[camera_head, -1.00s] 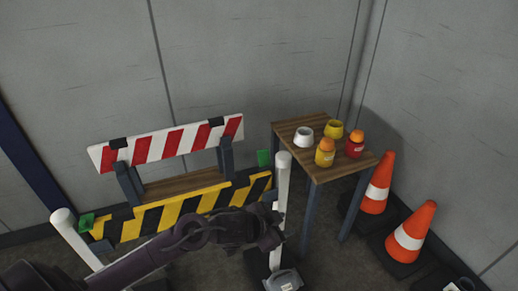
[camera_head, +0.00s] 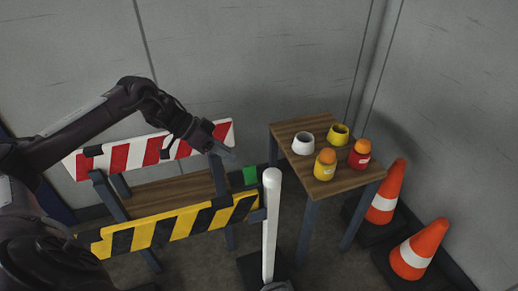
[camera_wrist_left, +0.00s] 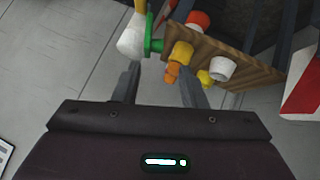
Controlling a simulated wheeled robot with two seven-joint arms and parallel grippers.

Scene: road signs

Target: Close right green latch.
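The right green latch (camera_head: 250,175) is a small green piece just left of the top of the white post (camera_head: 271,220), above the right end of the yellow-black striped board (camera_head: 183,222). I cannot tell whether it is open or closed. My left gripper (camera_head: 224,146) is up and left of the latch, in front of the red-white board (camera_head: 150,152), apart from the latch. In the left wrist view, its fingers (camera_wrist_left: 160,88) are spread with nothing between them. The green latch (camera_wrist_left: 154,46) shows there beyond the fingers, beside the white post's top (camera_wrist_left: 132,38). My right gripper is not in view.
A wooden table (camera_head: 345,181) right of the post holds a white pot (camera_head: 303,143), a yellow pot (camera_head: 338,134), a yellow bottle (camera_head: 325,165) and a red bottle (camera_head: 360,153). Two traffic cones (camera_head: 386,192) (camera_head: 418,250) stand farther right. A grey wall is behind.

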